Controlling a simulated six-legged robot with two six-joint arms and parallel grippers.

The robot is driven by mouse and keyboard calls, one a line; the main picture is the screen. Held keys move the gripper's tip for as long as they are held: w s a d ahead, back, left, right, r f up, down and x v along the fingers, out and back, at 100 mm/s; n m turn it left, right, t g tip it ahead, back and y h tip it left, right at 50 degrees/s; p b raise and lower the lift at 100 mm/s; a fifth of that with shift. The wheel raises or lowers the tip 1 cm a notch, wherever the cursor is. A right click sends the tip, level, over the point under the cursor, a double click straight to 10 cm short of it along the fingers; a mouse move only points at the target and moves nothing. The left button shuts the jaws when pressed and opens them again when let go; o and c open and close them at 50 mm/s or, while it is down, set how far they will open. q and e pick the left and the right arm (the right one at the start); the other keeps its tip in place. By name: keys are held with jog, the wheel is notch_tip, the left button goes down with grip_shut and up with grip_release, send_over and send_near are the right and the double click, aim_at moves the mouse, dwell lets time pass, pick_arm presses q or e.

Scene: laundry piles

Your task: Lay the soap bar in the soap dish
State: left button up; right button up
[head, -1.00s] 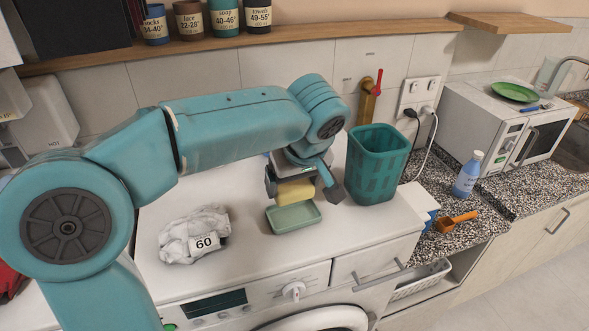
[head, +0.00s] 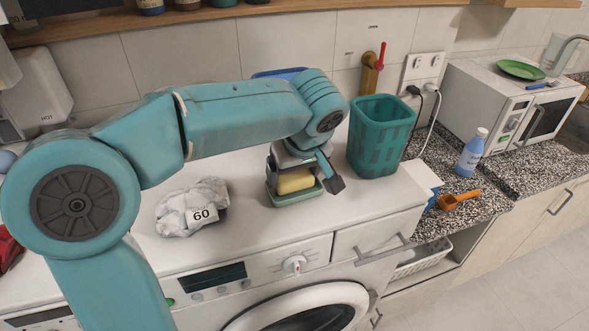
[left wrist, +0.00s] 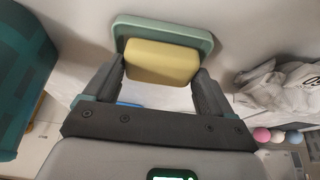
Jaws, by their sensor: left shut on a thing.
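The yellow soap bar (head: 294,181) is between the fingers of my left gripper (head: 306,178), which is shut on it. In the head view the bar is low, at or just above the green soap dish (head: 296,197) on the white washing machine top. The left wrist view shows the soap bar (left wrist: 162,62) between both fingers of my left gripper (left wrist: 160,85), with the dish (left wrist: 165,27) behind it. I cannot tell whether the bar touches the dish floor. My right gripper is not in view.
A teal basket (head: 380,135) stands close to the right of the dish. A blue bottle (head: 471,153) and an orange scoop (head: 458,200) are on the speckled counter. The machine top in front of the dish is clear.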

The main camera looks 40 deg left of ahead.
pick_arm(q)
jog(key=o, duration=0.9)
jog(key=shift+w+a+f, duration=0.1)
jog(key=shift+w, duration=0.1)
jog(key=shift+s+d+r, duration=0.2)
jog(key=v, duration=1.6)
jog(key=shift+w, duration=0.15)
jog(key=shift+w+a, duration=0.15)
